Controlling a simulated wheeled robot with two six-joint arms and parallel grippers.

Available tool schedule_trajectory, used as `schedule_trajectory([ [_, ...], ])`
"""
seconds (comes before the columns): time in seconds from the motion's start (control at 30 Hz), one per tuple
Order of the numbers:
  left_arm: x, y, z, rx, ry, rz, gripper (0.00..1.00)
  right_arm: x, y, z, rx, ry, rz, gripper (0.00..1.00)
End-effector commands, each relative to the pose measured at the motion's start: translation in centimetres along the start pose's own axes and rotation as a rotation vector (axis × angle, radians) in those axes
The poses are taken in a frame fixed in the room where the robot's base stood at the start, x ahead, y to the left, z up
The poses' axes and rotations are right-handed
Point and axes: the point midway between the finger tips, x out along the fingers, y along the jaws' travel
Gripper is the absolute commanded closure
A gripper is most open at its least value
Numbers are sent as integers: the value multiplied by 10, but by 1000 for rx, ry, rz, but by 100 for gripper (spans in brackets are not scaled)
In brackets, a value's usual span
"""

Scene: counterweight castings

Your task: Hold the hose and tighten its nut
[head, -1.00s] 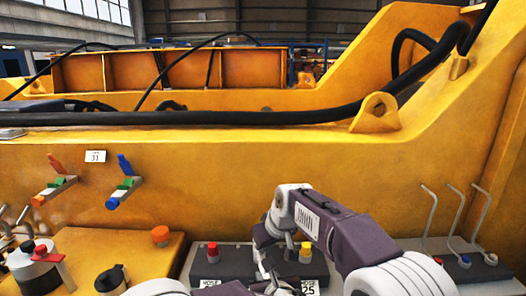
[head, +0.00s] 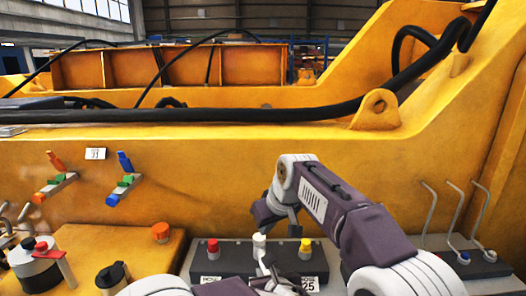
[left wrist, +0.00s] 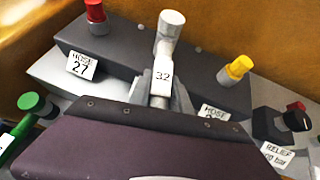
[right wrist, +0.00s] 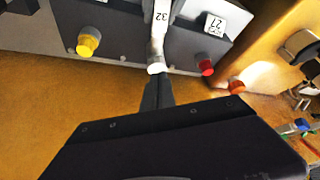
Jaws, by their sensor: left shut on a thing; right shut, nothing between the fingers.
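A white hose fitting stands between a red cap (head: 213,246) and a yellow cap (head: 305,246) on a dark block. Its white end, the nut (head: 259,240), shows in the head view and in the left wrist view (left wrist: 171,22). A tag reading 32 (left wrist: 163,76) is on the hose. My left gripper (left wrist: 160,95) is shut on the hose below the nut. My right gripper (head: 266,214) is above the nut, shut and empty. In the right wrist view its closed fingertips (right wrist: 156,82) lie close to the white end; I cannot tell whether they touch.
The dark block (head: 235,262) carries labels, one reading HOSE 27 (left wrist: 82,65). A yellow machine wall (head: 220,190) rises behind. Bent grey rods (head: 457,215) stand at right. An orange knob (head: 160,232) and a black knob (head: 110,276) are at left.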

Motion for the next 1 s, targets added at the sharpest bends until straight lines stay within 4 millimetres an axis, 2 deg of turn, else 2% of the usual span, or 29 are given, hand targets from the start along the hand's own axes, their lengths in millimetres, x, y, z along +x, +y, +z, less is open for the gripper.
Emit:
schedule_trajectory([
  [0.17, 0, 0, 0, -1, 0, 1, 100, 0, 0, 0, 0, 0, 0, 100],
  [0.33, 0, 0, 0, -1, 0, 1, 100, -6, 13, -7, 3, 2, 1, 100],
  [0.47, 0, 0, 0, -1, 0, 1, 100, -6, 14, -7, 0, -1, -1, 100],
  [1.0, 0, 0, 0, -1, 0, 1, 100, 51, 13, 24, 0, 0, -1, 100],
])
